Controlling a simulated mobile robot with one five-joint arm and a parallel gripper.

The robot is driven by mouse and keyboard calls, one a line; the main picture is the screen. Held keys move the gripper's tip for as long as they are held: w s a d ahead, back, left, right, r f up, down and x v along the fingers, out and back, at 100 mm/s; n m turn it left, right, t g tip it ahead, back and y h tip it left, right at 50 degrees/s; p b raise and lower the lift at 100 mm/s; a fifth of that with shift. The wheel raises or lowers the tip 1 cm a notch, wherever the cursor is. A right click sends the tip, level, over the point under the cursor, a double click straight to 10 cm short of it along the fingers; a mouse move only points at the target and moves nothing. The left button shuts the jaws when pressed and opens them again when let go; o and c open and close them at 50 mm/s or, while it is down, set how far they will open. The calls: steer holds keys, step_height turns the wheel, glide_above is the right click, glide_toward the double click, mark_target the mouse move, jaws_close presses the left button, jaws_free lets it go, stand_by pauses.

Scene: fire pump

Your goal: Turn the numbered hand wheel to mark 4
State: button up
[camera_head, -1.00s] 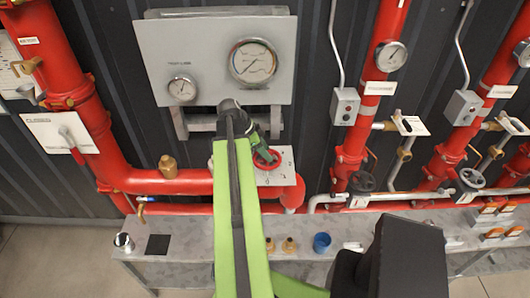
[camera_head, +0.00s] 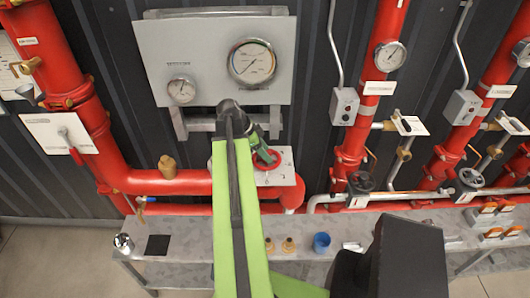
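The numbered hand wheel (camera_head: 272,160) is red and sits on a pale plate (camera_head: 284,172) below the grey gauge panel. My arm covers its left part, and I cannot read its marks or its setting. My gripper (camera_head: 264,154) is at the wheel, its dark end angled down over the wheel's rim. It appears to touch or nearly touch the wheel. Its fingertips are too small and too covered to show whether they are open or shut.
The gauge panel (camera_head: 180,42) stands just above and behind my arm. Red pipes (camera_head: 185,183) run beside the wheel. A metal bench (camera_head: 190,245) below holds brass fittings (camera_head: 288,246) and a blue cup (camera_head: 321,242). Other valves (camera_head: 361,182) are to the right.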

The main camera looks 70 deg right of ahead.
steer(key=shift+w+d+m+g+y, duration=0.2)
steer(key=shift+d+m+g+y, duration=0.15)
steer(key=shift+m, duration=0.65)
steer(key=shift+d+m+y, duration=0.15)
steer(key=shift+m+y, duration=0.5)
steer(key=shift+m, duration=0.55)
steer(key=shift+m+y, duration=0.6)
steer(key=shift+m, duration=0.5)
steer(key=shift+s+a+m+y, duration=0.15)
steer(key=shift+m+y, duration=0.25)
steer(key=shift+m, duration=0.4)
steer(key=shift+a, duration=0.15)
steer(key=shift+c, duration=0.3)
jaws_close()
